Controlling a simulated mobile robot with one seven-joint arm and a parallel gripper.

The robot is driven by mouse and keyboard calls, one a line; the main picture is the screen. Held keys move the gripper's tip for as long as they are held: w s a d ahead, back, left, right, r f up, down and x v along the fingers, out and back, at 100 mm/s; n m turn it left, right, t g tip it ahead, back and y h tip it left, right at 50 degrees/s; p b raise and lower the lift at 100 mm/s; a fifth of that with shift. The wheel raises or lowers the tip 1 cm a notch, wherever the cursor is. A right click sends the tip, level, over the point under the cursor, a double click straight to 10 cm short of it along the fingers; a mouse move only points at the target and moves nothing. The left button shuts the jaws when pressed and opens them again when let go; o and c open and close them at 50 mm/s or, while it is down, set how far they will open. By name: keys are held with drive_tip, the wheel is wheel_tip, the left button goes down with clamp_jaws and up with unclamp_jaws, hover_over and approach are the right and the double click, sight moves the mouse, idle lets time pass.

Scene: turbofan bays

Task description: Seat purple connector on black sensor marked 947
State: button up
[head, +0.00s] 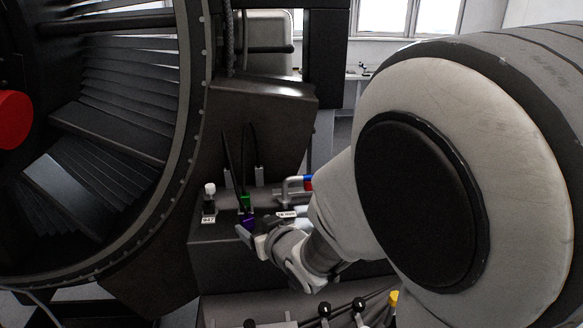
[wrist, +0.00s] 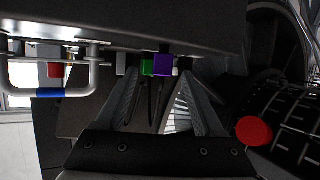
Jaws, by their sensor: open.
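The purple connector (head: 248,222) is at the front of the grey ledge, just below a green connector (head: 244,201). In the wrist view the purple connector (wrist: 161,64) lies between the tips of my open gripper (wrist: 160,78), apart from both fingers. The green connector (wrist: 147,68) is directly left of it there. In the head view my gripper (head: 253,230) is right at the purple connector and partly covers it. The black sensor (head: 209,204) with a white top stands upright to the left. Its small white label appears to read 947. I cannot pick out the sensor in the wrist view.
The large fan casing (head: 195,130) fills the left. A bent metal pipe with red and blue bands (wrist: 62,94) is close by. Another white label (head: 286,214) is right of the connectors. Black-knobbed levers (head: 324,309) stand below. Dark cables rise behind the connectors.

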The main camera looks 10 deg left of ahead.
sight(249, 221)
drive_tip(key=shift+a+p+x, duration=0.2)
drive_tip(key=shift+p+x, duration=0.55)
drive_tip(key=shift+x, duration=1.85)
drive_tip(key=shift+r, duration=0.15)
clamp_jaws()
